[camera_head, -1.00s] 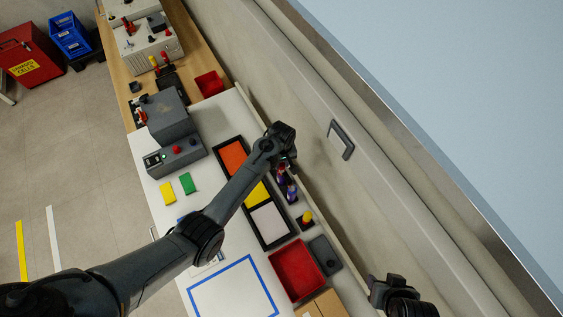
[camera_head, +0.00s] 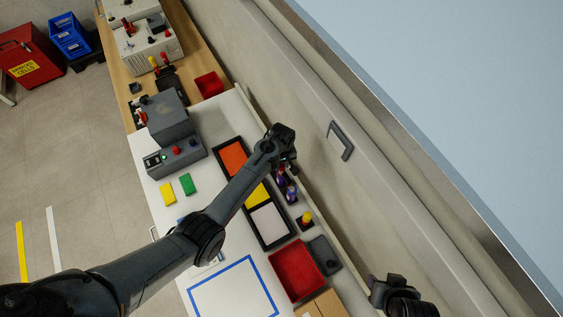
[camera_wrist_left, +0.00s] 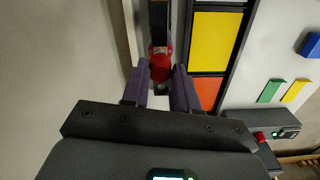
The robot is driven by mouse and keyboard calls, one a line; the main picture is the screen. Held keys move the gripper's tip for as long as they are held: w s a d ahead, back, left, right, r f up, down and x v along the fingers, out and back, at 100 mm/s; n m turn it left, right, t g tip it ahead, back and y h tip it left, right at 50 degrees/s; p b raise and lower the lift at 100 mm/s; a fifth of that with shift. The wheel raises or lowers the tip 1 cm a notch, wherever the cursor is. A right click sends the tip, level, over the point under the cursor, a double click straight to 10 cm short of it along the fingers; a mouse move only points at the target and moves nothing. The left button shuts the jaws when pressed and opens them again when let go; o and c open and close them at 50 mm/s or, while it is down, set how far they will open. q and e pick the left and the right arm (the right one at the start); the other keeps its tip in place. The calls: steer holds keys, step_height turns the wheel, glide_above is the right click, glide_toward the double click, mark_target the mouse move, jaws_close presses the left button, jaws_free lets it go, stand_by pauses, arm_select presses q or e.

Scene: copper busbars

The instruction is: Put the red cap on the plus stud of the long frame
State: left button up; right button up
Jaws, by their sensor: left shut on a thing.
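My left gripper (camera_head: 288,190) is low over the table's far edge, beside the tray of coloured panels. In the left wrist view its purple fingers (camera_wrist_left: 163,75) are closed around a round red cap (camera_wrist_left: 160,68). The cap sits between the fingertips. In the head view the wrist and fingers mostly hide it. My right gripper (camera_head: 388,290) is at the bottom right, away from the table; its jaws are unclear. I cannot make out the long frame or its plus stud for certain in either view.
A black tray with orange (camera_head: 233,158), yellow (camera_head: 258,194) and white panels lies beside the left gripper. A red bin (camera_head: 297,270), a yellow-topped part (camera_head: 306,219) and a grey block (camera_head: 325,254) stand near. Green (camera_head: 187,184) and yellow blocks lie left. The wall is close on the right.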

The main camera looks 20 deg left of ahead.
mark_target(281, 165)
arm_select(q)
steer(key=shift+f, duration=0.2)
stand_by(0.4)
steer(key=shift+f+b, duration=1.05)
steer(key=shift+f, duration=0.25)
steer(key=shift+f, duration=0.25)
steer(key=o, duration=1.1)
steer(key=shift+c, duration=0.2)
steer(key=shift+r, duration=0.15)
